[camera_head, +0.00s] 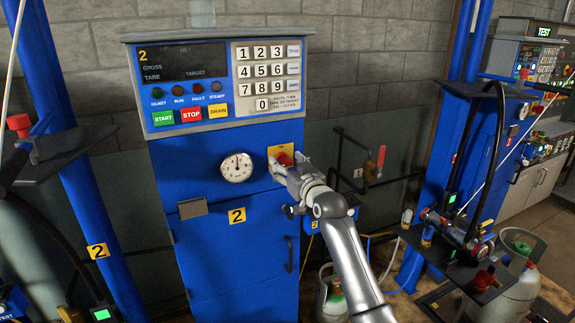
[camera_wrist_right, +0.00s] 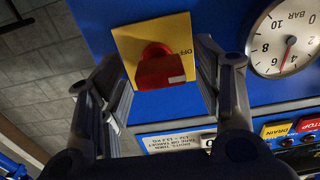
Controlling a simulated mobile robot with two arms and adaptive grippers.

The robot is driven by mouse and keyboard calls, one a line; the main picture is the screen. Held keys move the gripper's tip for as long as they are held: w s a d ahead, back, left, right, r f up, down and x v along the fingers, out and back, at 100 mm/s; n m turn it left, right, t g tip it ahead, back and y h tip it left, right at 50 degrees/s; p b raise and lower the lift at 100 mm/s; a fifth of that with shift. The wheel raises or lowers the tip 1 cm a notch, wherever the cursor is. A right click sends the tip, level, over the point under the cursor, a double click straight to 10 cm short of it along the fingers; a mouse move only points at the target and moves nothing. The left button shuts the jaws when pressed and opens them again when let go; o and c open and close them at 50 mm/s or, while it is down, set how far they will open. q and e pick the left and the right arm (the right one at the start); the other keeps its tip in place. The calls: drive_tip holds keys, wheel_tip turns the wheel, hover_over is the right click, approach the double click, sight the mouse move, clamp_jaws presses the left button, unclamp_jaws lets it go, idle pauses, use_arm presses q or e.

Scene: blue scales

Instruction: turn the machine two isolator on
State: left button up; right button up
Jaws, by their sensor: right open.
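The machine two isolator (camera_head: 275,152) is a red knob on a yellow plate, on the front of the blue cabinet marked 2 (camera_head: 205,270). In the head view my right gripper (camera_head: 290,170) is at the knob and partly covers it. In the right wrist view the red knob (camera_wrist_right: 160,70) sits between the two open fingers of the gripper (camera_wrist_right: 163,78), with gaps on both sides. The word OFF is readable on the yellow plate (camera_wrist_right: 135,42) beside the knob. My left gripper is not in view.
A round pressure gauge (camera_head: 237,167) is left of the isolator. Above it is a panel with a keypad (camera_head: 268,77) and green START, red STOP and yellow DRAIN buttons (camera_head: 191,115). A pipe with a red-handled valve (camera_head: 380,160) is at right. Another blue machine (camera_head: 520,80) stands far right.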

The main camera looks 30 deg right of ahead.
drive_tip(key=c, duration=1)
drive_tip(key=shift+r+m, duration=0.1)
drive_tip(key=shift+m, duration=0.2)
drive_tip(key=shift+r+m+p, duration=0.1)
drive_tip(key=shift+m+p, duration=1)
drive_tip(key=shift+m, duration=0.1)
drive_tip(key=m+p, duration=0.3)
drive_tip(key=m, duration=0.2)
drive_tip(key=shift+r+m, duration=0.1)
drive_tip(key=shift+m, duration=0.2)
drive_tip(key=m+p, duration=0.2)
drive_tip(key=m, duration=0.2)
drive_tip(key=shift+m, duration=0.3)
drive_tip(key=m+p, duration=0.2)
drive_tip(key=m, duration=0.2)
drive_tip(key=shift+d+m, duration=0.15)
drive_tip(key=shift+m, duration=0.15)
